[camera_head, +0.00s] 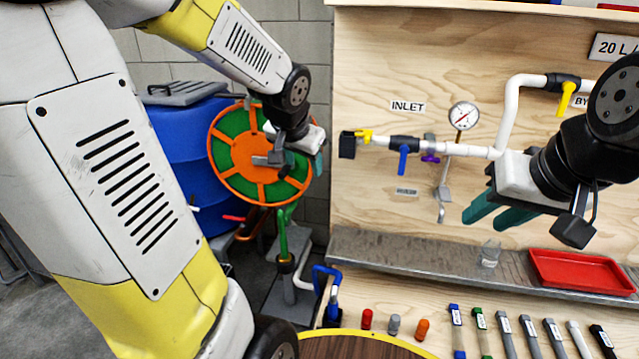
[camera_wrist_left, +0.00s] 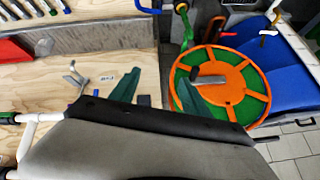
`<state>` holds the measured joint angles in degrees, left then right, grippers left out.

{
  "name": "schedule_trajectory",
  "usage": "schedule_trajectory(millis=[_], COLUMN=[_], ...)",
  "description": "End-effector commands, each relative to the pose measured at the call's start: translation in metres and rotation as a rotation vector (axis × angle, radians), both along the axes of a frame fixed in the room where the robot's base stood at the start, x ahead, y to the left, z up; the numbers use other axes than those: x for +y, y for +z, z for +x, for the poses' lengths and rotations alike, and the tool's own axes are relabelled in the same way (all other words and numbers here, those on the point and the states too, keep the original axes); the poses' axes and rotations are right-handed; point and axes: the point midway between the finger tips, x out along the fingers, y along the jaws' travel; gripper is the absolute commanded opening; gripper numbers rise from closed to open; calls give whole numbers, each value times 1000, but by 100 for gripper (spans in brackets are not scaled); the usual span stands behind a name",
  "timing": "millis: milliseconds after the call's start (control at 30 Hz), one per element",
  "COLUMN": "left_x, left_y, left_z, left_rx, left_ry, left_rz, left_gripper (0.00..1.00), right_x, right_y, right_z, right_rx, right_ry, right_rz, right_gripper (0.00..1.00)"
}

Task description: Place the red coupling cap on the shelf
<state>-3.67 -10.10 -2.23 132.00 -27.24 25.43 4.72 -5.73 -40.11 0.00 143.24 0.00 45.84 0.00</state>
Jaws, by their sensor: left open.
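A small red cap (camera_head: 367,318), which looks like the red coupling cap, stands on the light wooden surface below the metal shelf, left of a grey cap and an orange cap. The grey metal shelf (camera_head: 400,255) runs along the foot of the wooden panel. My left gripper (camera_head: 302,165) is in front of the orange and green reel, up and left of the red cap and apart from it. In the left wrist view its teal fingers (camera_wrist_left: 158,90) are spread with nothing between them. My right gripper (camera_head: 498,212) hangs above the shelf, its teal fingers apart and empty.
A red tray (camera_head: 583,272) and a clear glass (camera_head: 490,254) stand on the shelf; its left part is clear. Several tagged tools lie right of the caps. White pipes with valves and a gauge (camera_head: 464,116) are on the panel. A blue barrel (camera_head: 180,150) stands behind the reel (camera_head: 225,150).

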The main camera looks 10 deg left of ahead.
Motion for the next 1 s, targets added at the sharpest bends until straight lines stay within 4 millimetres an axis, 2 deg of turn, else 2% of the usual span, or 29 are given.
schedule_trajectory(millis=[33,200,300,400,533,1000], left_x=[-5,-27,-42,-52,-57,-57], left_y=[15,33,37,38,38,38], left_z=[-28,-110,-144,-165,-176,-175], left_rx=[-4,34,53,68,77,76], left_ry=[32,96,104,104,102,103], left_rz=[-45,-201,-274,-321,-346,-346], left_gripper=[55,55,55,55,55,55], right_x=[0,0,0,0,0,0], right_y=[0,0,0,0,0,0], right_z=[0,0,0,0,0,0], right_rx=[0,0,0,0,0,0], right_ry=[0,0,0,0,0,0], right_rz=[0,0,0,0,0,0], right_gripper=[36,36,36,36,36,36])
